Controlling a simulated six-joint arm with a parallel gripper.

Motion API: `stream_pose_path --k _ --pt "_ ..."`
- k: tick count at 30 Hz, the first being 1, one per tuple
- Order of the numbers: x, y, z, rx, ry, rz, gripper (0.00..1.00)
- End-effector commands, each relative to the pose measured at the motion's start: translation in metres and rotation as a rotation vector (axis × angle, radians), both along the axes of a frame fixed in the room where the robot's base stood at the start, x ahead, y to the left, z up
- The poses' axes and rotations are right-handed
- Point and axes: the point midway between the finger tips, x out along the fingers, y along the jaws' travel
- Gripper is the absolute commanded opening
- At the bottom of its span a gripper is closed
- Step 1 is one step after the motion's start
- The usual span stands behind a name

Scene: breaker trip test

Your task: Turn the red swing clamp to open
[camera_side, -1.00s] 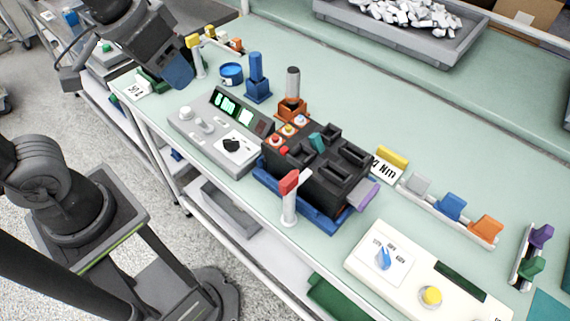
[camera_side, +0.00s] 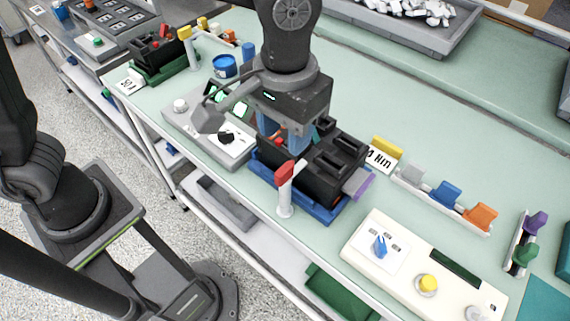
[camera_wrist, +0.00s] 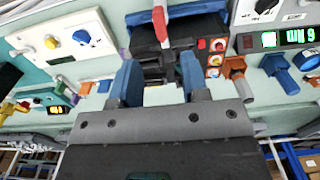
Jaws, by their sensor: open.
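The red swing clamp (camera_side: 285,174) stands upright on a white post at the front edge of the blue fixture (camera_side: 262,172). Its pale tip points toward the black breaker block (camera_side: 318,158) in that fixture. The clamp also shows at the top of the wrist view (camera_wrist: 160,24), in front of the block. My gripper (camera_side: 285,136) hangs over the left part of the block, behind and above the clamp. In the wrist view its two blue fingers (camera_wrist: 160,76) are apart with nothing held between them. My gripper partly hides the block and the things behind it.
A grey panel (camera_side: 178,122) stands left of the fixture, and a cream panel (camera_side: 405,262) with a blue knob and yellow button stands right. A yellow clamp (camera_side: 184,33) stands far left. A purple tab (camera_side: 358,183) sticks out at the block's right.

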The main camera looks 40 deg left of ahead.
Motion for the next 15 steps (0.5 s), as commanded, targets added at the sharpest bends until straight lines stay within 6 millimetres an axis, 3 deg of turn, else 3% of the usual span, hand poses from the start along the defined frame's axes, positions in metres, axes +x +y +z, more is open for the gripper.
stream_pose_path --k 6,15 --pt "0.000 0.001 -0.047 0.003 0.003 0.000 0.41" --pt "0.000 0.001 -0.085 0.001 0.000 0.000 0.41"
